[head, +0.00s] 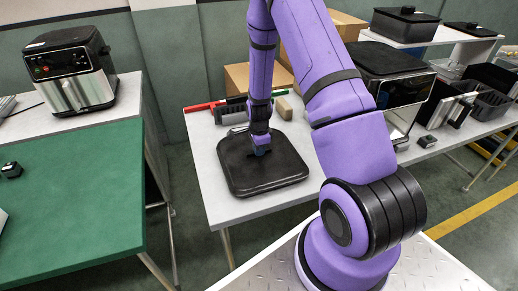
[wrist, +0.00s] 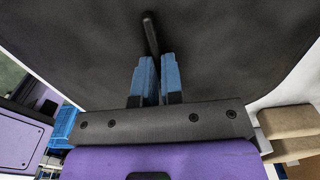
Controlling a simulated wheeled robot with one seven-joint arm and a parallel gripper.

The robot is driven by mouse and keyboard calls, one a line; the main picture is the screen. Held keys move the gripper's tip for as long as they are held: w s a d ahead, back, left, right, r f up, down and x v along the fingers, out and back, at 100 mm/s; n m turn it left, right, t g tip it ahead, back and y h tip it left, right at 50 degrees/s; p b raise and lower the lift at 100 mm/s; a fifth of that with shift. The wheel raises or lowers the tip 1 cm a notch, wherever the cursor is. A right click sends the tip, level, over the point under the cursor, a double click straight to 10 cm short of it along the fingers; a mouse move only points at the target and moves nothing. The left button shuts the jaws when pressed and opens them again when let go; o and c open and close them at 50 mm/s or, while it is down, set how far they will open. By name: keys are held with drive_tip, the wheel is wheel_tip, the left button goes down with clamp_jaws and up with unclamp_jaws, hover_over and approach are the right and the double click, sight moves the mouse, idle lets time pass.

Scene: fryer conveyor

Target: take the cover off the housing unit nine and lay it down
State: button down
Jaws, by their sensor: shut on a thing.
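The cover (head: 285,181) is a flat, black, rounded square plate with a thin handle. It is level, low over or on the white table in the head view; I cannot tell whether it touches. My gripper (head: 262,149) is above its middle, shut on the handle. In the wrist view the blue fingertips (wrist: 156,70) close on the dark handle (wrist: 150,32), with the cover's dark surface (wrist: 225,65) filling the view behind. A black and silver fryer housing (head: 407,93) stands to the right, partly hidden by my arm; its unit number is not readable.
The white table (head: 207,158) has bare room left of the cover. Red and dark tools (head: 205,105) and cardboard boxes (head: 237,77) lie behind it. Another fryer (head: 75,75) stands at the left, behind a green-topped table (head: 85,200). Black bins (head: 487,100) are at the right.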

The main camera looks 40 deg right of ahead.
drive_tip(key=shift+f, duration=0.5)
drive_tip(key=c, duration=1.2)
unclamp_jaws()
drive_tip(key=shift+o, duration=0.2)
drive_tip(key=shift+r, duration=0.1)
wheel_tip(320, 180, up, 11)
